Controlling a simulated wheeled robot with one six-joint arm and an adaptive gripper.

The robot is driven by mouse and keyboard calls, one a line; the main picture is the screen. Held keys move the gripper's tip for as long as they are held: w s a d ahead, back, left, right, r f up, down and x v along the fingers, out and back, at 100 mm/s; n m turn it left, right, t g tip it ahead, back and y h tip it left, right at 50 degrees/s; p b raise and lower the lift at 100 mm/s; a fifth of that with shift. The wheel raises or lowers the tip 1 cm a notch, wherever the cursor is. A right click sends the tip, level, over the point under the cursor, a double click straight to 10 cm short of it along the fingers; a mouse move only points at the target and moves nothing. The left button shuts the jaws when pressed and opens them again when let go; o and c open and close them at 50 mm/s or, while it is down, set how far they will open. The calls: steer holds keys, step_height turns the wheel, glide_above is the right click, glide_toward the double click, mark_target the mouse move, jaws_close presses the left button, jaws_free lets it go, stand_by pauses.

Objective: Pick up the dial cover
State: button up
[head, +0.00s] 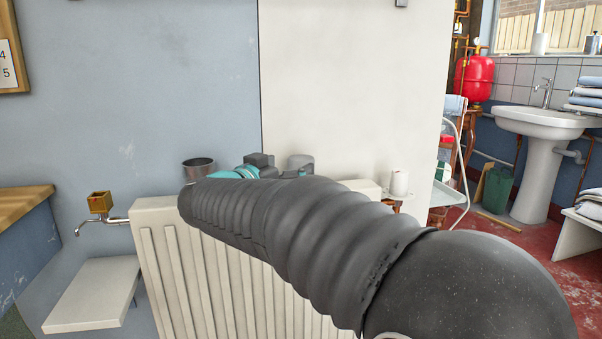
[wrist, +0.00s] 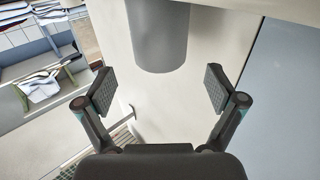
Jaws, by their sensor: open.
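A plain grey cylinder (head: 301,161), which I take to be the dial cover, stands just beyond my gripper (head: 262,165) in the head view. Its lower part is hidden by my arm. In the wrist view, the grey cylinder (wrist: 160,38) shows at the top centre, running out of the frame. My gripper also shows there (wrist: 160,89), with its two fingers spread wide. The cylinder's visible end lies short of the line between the fingertips, with clear gaps on both sides. The fingers hold nothing. My arm hides most of the gripper in the head view.
A cream ribbed radiator (head: 165,245) stands below my arm. A dark metal cup (head: 198,168) is left of the gripper. A brass cube (head: 99,202) sits over a wall tap, above a white ledge (head: 95,295). A white cup-like item (head: 399,183) is at right.

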steer(key=b+x, duration=0.1)
steer(key=x, duration=0.4)
steer(key=shift+f, duration=0.15)
steer(key=c, duration=1)
